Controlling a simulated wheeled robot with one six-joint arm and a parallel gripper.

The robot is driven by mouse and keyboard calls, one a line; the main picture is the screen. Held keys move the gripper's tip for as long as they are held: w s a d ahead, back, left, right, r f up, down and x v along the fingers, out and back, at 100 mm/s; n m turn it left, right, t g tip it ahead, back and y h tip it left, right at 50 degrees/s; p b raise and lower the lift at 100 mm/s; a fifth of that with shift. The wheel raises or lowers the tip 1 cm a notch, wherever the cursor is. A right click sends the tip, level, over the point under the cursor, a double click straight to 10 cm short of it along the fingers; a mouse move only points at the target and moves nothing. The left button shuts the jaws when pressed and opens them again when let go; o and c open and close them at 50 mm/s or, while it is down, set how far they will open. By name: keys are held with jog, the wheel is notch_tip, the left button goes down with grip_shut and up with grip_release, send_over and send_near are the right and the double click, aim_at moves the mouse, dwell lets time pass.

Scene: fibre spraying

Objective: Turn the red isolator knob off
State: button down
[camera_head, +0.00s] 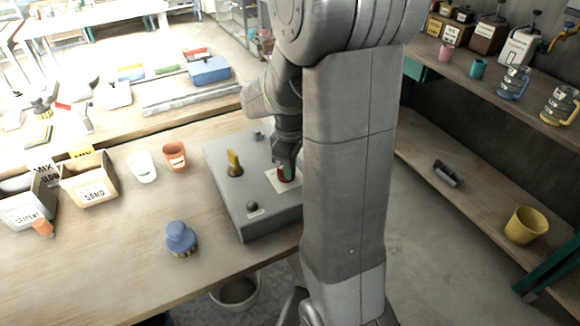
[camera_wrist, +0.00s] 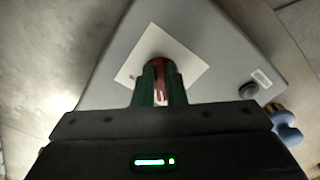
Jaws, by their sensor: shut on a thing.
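The red isolator knob (camera_head: 286,175) sits on a pale square plate on top of a grey control box (camera_head: 228,191). My gripper (camera_head: 288,163) comes down on the knob from above. In the wrist view, my gripper's two green fingers (camera_wrist: 160,88) are closed around the red knob (camera_wrist: 157,64), which shows between and just beyond them. Part of the knob is hidden by the fingers, so its exact angle cannot be told.
The box also carries a yellow lever (camera_head: 235,164) and a black knob (camera_head: 252,207). A blue-topped object (camera_head: 181,238), an orange cup (camera_head: 175,156), a white cup (camera_head: 142,165) and a sand box (camera_head: 90,182) stand left on the table. Shelves are at right.

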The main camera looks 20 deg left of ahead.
jog(key=c, duration=1.5)
grip_release()
notch_tip(320, 180, up, 14)
jog(key=shift+f, duration=0.1)
notch_tip(320, 180, down, 14)
jog(key=shift+m, duration=0.3)
